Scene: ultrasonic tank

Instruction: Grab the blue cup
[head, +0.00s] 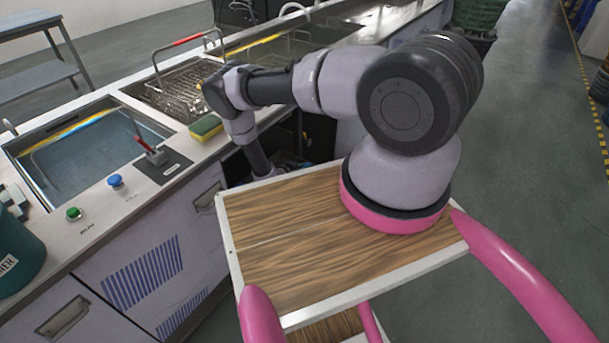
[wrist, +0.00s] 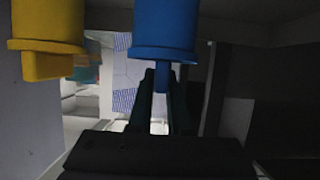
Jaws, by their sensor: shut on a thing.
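The blue cup (wrist: 166,32) is at the top middle of the wrist view, with a wide rim at its lower edge and a narrow blue part projecting below it. My gripper (wrist: 161,82) reaches up from below, its two dark fingers shut on that narrow part. The cup's top is cut off by the frame. In the head view my arm reaches down into the dark open space under the counter, and neither the cup nor the fingertips can be made out there.
A yellow cup-like object (wrist: 47,30) is left of the blue cup, apart from it. Pale walls and dark panels stand close around. In the head view the counter (head: 130,205) holds a water tank (head: 85,160), a wire basket (head: 185,85) and a sponge (head: 206,128).

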